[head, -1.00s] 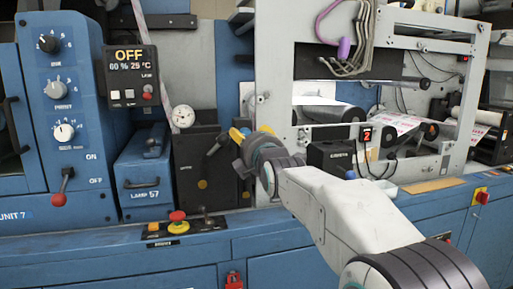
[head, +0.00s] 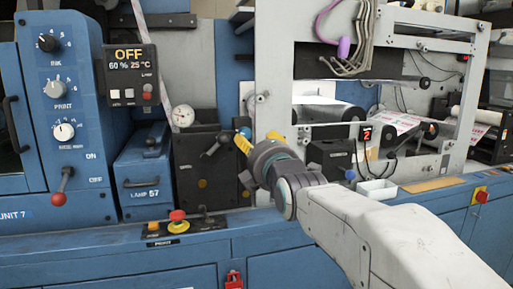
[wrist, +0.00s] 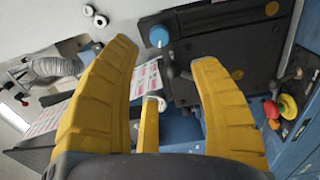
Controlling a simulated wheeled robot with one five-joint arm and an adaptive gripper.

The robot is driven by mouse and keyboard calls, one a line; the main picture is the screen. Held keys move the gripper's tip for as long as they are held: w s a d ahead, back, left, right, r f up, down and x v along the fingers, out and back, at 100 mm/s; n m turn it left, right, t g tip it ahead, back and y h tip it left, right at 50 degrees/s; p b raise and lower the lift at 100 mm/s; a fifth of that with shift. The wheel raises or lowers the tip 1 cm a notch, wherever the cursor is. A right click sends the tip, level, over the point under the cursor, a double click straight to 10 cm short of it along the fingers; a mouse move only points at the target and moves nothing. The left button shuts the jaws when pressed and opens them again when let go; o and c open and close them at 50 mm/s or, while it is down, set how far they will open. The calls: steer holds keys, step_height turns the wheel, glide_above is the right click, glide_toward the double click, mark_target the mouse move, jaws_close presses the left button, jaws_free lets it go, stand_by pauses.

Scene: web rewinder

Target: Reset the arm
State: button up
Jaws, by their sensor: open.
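My gripper (head: 258,140) has yellow fingers and a grey wrist joint. In the head view it points away from me, in front of the machine between the dark valve block (head: 200,170) and the white frame (head: 275,60). In the wrist view my gripper (wrist: 165,60) shows its yellow fingers spread wide, with nothing between them. My pale arm runs from the lower right up to it. The fingers hide part of the machine behind them.
A blue cabinet with dials (head: 62,88) stands at left. A lever with a red knob (head: 58,199) and a red stop button (head: 178,215) sit low at left. A white open bin (head: 376,190) stands on the ledge right of my wrist. Printed web (head: 400,124) runs at right.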

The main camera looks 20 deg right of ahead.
steer(key=s+f+m+g+p, duration=0.2)
steer(key=s+m+g+p, duration=0.5)
steer(key=s+p, duration=0.6)
steer(key=s+f+m+g+p, duration=0.3)
steer(key=s+m+g+p, duration=0.4)
steer(key=s, duration=1.3)
steer(key=shift+m+g+p, duration=0.3)
steer(key=shift+m+p, duration=1.9)
steer(key=shift+p, duration=0.85)
steer(key=shift+w+d+r, duration=0.1)
